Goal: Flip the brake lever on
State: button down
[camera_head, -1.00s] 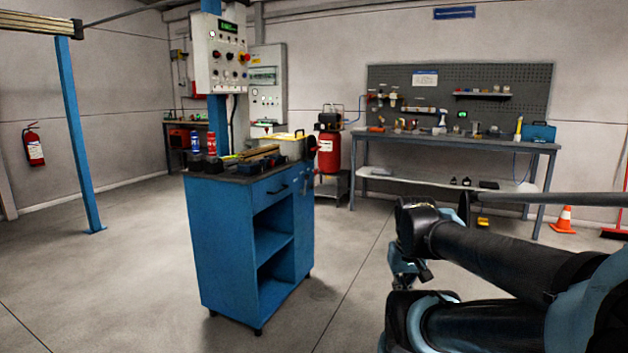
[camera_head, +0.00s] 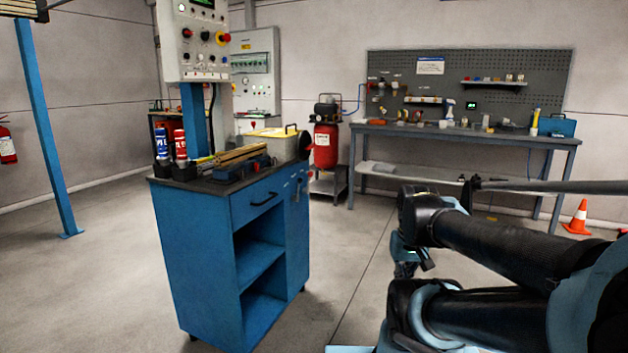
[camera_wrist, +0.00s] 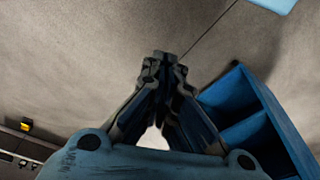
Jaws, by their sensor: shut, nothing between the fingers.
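I cannot make out a brake lever for sure in either view. A grey-white control panel (camera_head: 198,42) with knobs, a red button (camera_head: 223,38) and a row of small switches hangs on a blue post at the upper left of the head view; its top is cut off. My gripper (camera_wrist: 164,62) is shut and empty in the wrist view, its fingertips together over bare floor. In the head view it hangs below my wrist at the right, well apart from the panel.
A blue cart (camera_head: 205,240) stands between me and the panel, carrying spray cans (camera_head: 170,145), a vise (camera_head: 240,168) and a yellowish box (camera_head: 270,138). A workbench (camera_head: 460,134), red compressor (camera_head: 326,145) and orange cone (camera_head: 578,218) are behind.

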jog(key=shift+w, duration=0.5)
jog(key=w+a+r+m+t+y, duration=0.2)
jog(key=w+a+r+t, duration=0.3)
jog(key=w, duration=1.1)
jog(key=w+a+r+m+t+y, duration=0.15)
jog(key=w+a+r, duration=0.4)
jog(key=w, duration=0.95)
jog(key=w+a+r+m+t+y, duration=0.1)
jog(key=w+a+r+t+y, duration=0.2)
jog(key=w+a, duration=0.9)
jog(key=w+a+f+m+t+h, duration=0.1)
jog(key=w+f+m+t, duration=0.15)
jog(key=w, duration=0.55)
jog(key=w+a+f+m+t, duration=0.2)
jog(key=w+t, duration=0.1)
jog(key=w, duration=0.6)
notch_tip(320, 180, down, 10)
jog(key=w+a+m+t+h, duration=0.1)
jog(key=w+m+t+h, duration=0.1)
jog(key=m, duration=0.4)
jog(key=shift+w+a+f+t+h, duration=0.15)
jog(key=shift+w+t+h, duration=0.1)
jog(key=shift+t+h, duration=0.6)
